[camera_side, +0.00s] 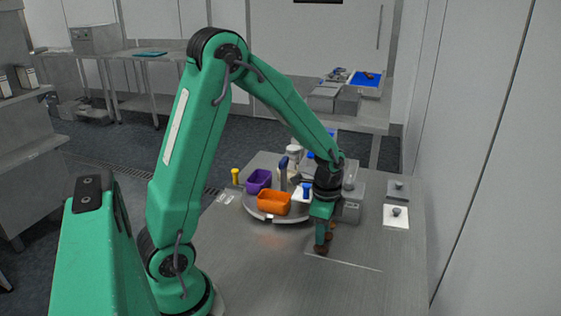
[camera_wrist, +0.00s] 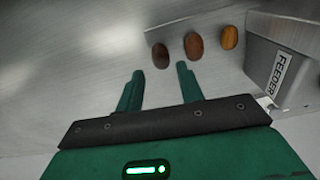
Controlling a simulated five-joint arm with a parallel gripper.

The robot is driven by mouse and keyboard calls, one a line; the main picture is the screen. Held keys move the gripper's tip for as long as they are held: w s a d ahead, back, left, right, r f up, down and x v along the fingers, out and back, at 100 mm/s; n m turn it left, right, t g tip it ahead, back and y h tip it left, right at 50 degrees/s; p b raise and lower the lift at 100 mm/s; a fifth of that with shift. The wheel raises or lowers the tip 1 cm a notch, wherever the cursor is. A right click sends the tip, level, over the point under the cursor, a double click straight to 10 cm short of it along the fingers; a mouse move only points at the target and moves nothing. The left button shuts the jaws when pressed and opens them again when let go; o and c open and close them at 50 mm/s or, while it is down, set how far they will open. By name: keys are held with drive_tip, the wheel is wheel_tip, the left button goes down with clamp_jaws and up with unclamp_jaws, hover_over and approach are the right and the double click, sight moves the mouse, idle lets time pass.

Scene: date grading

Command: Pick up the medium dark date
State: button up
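Three dates lie in a row on the steel table in the wrist view: a dark brown date (camera_wrist: 160,55) at left, a reddish-brown date (camera_wrist: 194,45) in the middle, and an amber date (camera_wrist: 229,37) at right. The dark brown one is the darkest and lies just beyond the space between my fingertips. My gripper (camera_wrist: 158,76) is open, with nothing between its fingers. In the side view my gripper (camera_side: 322,240) is low over the table, with dark brown (camera_side: 320,249) at its lower end; it hides much of the dates there.
A grey box marked FEEDER (camera_wrist: 278,68) stands right of the dates. In the side view, an orange bin (camera_side: 273,203) and a purple bin (camera_side: 258,180) sit on a round tray behind my gripper. The table front left of my gripper is clear.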

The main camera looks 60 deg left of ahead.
sight(321, 248)
drive_tip(key=shift+f, duration=0.2)
drive_tip(key=shift+f, duration=2.45)
drive_tip(key=c, duration=0.5)
